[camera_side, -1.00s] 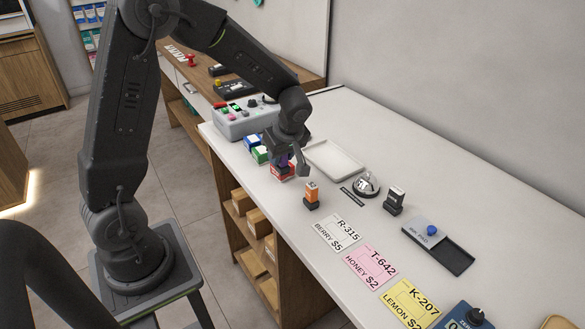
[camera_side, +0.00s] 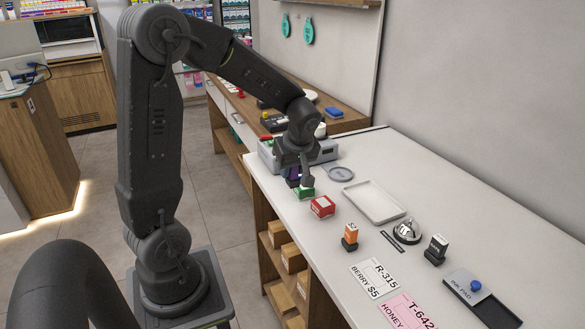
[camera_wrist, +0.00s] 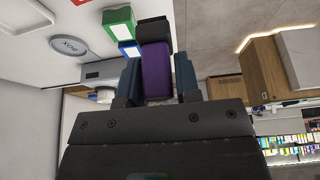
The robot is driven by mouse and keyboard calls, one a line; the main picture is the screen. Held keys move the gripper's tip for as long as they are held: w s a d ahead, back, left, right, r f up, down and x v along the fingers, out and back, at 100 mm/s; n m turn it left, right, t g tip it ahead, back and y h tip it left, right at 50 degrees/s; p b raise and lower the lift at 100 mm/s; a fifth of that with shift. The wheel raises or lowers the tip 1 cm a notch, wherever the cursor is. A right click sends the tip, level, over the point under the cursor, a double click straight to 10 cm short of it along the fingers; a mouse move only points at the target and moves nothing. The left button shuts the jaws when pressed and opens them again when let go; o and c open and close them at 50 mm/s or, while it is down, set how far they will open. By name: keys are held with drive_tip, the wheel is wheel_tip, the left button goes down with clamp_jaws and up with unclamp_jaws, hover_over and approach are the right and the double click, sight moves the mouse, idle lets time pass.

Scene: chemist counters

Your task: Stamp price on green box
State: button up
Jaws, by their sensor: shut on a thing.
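My gripper (camera_wrist: 158,80) is shut on a purple stamp (camera_wrist: 157,68) with a dark end, held between its fingers. The green box (camera_wrist: 118,22) has a white top and sits on the white counter (camera_side: 440,200). In the side view, my gripper (camera_side: 301,178) is low over the green box (camera_side: 304,192) and partly covers it. In the wrist view, the stamp's dark end shows beside the green box. I cannot tell whether they touch. The blue box (camera_wrist: 130,48) is beside the green one. The red box (camera_side: 322,207) stands nearer the side camera.
An orange stamp (camera_side: 350,237), a bell (camera_side: 407,231), a black stamp (camera_side: 436,249) and an ink pad (camera_side: 482,297) stand on the counter. An empty white tray (camera_side: 374,202) lies right of the boxes. A grey device (camera_side: 322,152) is behind my gripper.

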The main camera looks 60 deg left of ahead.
drive_tip(key=w+a, duration=0.7)
drive_tip(key=shift+a+f, duration=0.1)
drive_tip(key=shift+a, duration=0.1)
drive_tip(key=shift+w+a+f, duration=0.1)
drive_tip(key=shift+f, duration=1.4)
drive_tip(key=shift+w+a+f, duration=0.1)
drive_tip(key=shift+f, duration=1.4)
drive_tip(key=shift+f, duration=0.6)
drive_tip(key=shift+r, duration=3.6)
